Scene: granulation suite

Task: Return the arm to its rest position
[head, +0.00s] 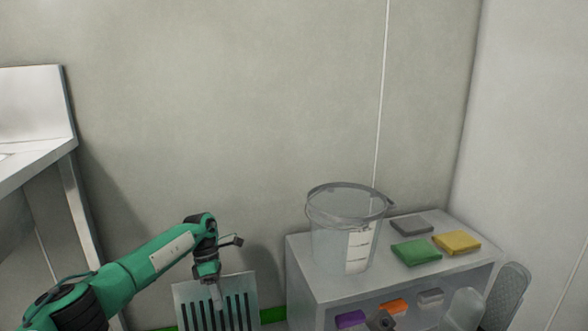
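My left arm comes in from the lower left, green with black joints, and bends down at the wrist. My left gripper (214,292) points down in front of a slotted grey metal panel (244,284). Its fingers are small and pale against the slots, so I cannot tell whether they are open or shut or touch the panel. I cannot make out my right gripper.
A clear bucket (328,243) stands on a grey shelf unit (304,274), beside folded grey (412,225), green (416,252) and yellow (457,243) cloths. Coloured items sit on the lower shelf. A metal sink bench (40,164) stands left. Wall space between is clear.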

